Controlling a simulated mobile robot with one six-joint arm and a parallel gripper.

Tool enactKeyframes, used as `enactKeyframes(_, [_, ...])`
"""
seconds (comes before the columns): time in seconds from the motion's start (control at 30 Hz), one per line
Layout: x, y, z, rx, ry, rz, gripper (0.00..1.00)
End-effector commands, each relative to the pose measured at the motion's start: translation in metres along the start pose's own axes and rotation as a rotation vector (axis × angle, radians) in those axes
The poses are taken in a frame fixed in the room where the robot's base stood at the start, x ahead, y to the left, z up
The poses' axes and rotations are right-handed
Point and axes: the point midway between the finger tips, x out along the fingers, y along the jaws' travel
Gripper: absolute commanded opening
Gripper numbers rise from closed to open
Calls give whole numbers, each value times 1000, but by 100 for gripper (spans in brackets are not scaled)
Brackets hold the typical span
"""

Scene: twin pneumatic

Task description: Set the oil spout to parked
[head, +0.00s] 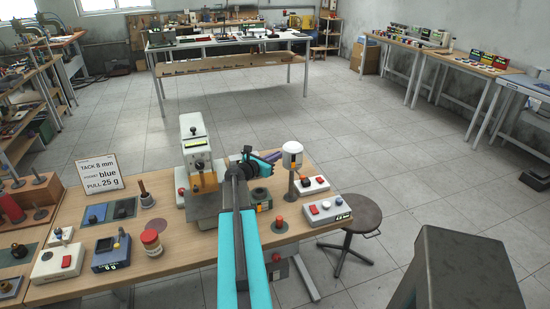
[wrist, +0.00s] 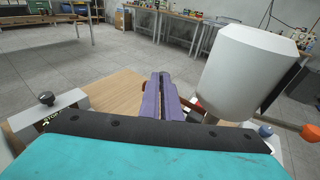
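A white canister (head: 292,151) stands upright on a thin post at the right part of the workbench, with a small orange part (head: 297,177) low on the post. I take it for the oiler. The canister is large at right in the wrist view (wrist: 240,75). My gripper (head: 278,154) is left of the canister, its purple fingers pointing towards it. In the wrist view the fingers (wrist: 165,97) lie side by side with no clear gap, holding nothing. They look apart from the canister.
A white and grey machine (head: 197,150) stands close left of my gripper. A card (head: 100,173) reads TACK 8 mm, blue, PULL 25 g. A round stool (head: 353,211) stands off the right edge.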

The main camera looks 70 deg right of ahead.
Motion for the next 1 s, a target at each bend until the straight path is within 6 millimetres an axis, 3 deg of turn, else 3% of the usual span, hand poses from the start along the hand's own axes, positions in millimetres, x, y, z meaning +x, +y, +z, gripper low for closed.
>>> enactKeyframes(0.2, [7, -4, 6, -3, -10, -6, 0])
enactKeyframes(0.47, [-4, -4, 7, -2, -11, -6, 0])
enactKeyframes(1.0, [-71, -3, 2, 0, -6, -1, 0])
